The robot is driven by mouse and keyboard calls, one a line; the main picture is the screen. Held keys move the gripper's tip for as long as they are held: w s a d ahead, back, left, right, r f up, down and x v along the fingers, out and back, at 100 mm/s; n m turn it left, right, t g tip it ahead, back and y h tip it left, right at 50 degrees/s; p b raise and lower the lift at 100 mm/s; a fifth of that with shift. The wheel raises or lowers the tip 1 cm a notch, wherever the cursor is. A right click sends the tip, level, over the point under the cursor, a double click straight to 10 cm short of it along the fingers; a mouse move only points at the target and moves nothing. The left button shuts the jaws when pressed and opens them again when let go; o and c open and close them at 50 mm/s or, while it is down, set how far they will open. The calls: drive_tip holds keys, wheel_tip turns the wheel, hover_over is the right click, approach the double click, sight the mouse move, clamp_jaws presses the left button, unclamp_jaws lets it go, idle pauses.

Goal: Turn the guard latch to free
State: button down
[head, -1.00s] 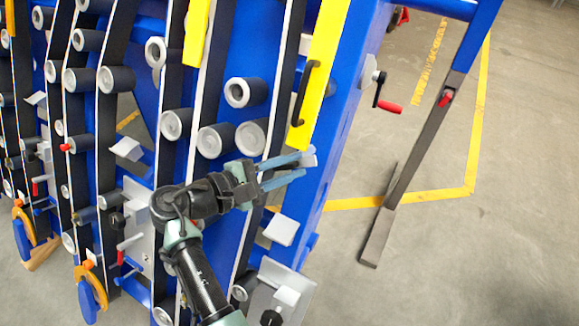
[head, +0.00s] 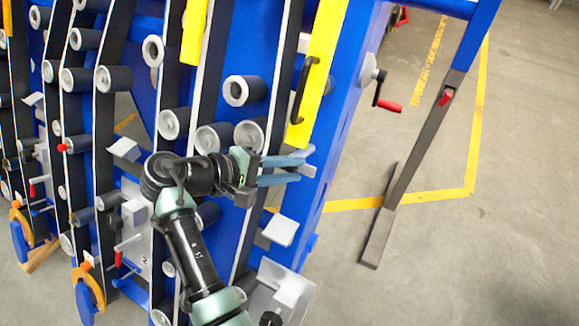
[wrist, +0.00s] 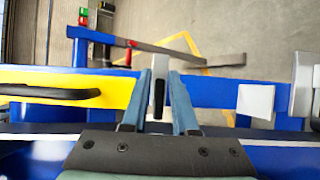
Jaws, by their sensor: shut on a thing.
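The guard latch (wrist: 160,66) is a small light grey piece with a black part, at the lower end of the yellow guard (wrist: 112,88). In the wrist view it sits between the two blue fingers of my gripper (wrist: 158,90), which is shut on it. In the head view my gripper (head: 304,164) reaches in from the left, just below the end of the yellow guard (head: 318,80). There the fingers hide most of the latch, and its exact angle cannot be told.
A black handle (head: 303,90) stands out from the guard. A red-tipped crank (head: 385,103) projects from the blue frame at right. A white block (head: 281,230) and grey bracket (head: 283,285) lie below my gripper. Rollers crowd the left; the floor at right is open.

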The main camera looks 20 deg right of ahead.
drive_tip(key=c, duration=0.9)
unclamp_jaws()
drive_tip(key=shift+a, duration=0.1)
drive_tip(key=b+v, duration=0.2)
drive_tip(key=v, duration=1.1)
drive_tip(key=shift+s, duration=0.1)
